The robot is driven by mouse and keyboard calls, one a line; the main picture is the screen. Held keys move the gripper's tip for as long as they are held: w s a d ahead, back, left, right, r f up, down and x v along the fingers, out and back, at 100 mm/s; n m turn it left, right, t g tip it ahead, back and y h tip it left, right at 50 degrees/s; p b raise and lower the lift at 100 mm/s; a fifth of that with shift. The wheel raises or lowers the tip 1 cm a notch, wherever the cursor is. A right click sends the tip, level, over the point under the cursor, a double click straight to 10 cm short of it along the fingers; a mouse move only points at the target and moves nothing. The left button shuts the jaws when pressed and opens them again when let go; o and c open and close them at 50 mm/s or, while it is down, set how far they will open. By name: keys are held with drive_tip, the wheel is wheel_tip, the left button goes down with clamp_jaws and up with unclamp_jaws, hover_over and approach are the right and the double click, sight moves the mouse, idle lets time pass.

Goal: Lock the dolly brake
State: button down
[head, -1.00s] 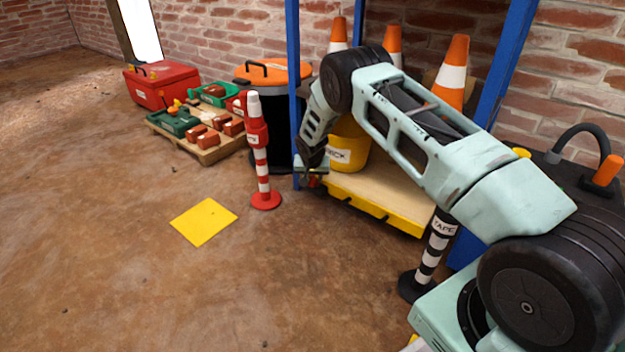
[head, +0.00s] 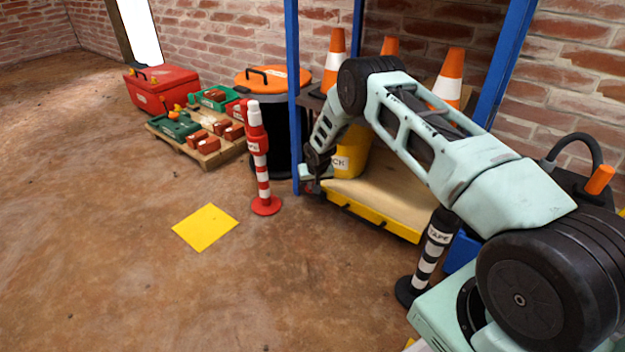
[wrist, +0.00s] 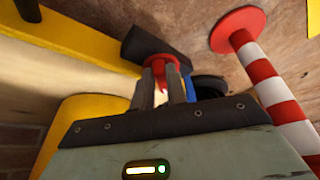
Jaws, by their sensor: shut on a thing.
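The dolly (head: 385,209) is a low wooden platform with a yellow front edge, standing under the blue frame. A yellow bucket (head: 350,158) with a partly hidden label stands on it. My gripper (wrist: 162,88) is at the dolly's left front corner. In the wrist view its two fingers are shut on a small red part (wrist: 160,68), which looks like the brake lever, beside a black corner block (wrist: 152,50). A dark wheel-like shape shows behind the fingers.
A red-and-white post (head: 262,170) stands just left of my gripper; it also shows in the wrist view (wrist: 268,85). A blue upright (head: 293,100) is close by. A black-and-white post (head: 431,255) stands right. A yellow floor square (head: 205,228) lies on open floor.

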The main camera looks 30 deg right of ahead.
drive_tip(key=n, duration=0.1)
drive_tip(key=d+n+y+p, duration=0.1)
drive_tip(key=n, duration=0.1)
drive_tip(key=shift+d+n+y, duration=0.15)
drive_tip(key=shift+n+y, duration=0.65)
drive_tip(key=shift+n, duration=0.8)
drive_tip(key=c, duration=1.4)
unclamp_jaws()
drive_tip(key=shift+d, duration=0.1)
drive_tip(key=shift+d, duration=0.15)
drive_tip(key=shift+r, duration=0.1)
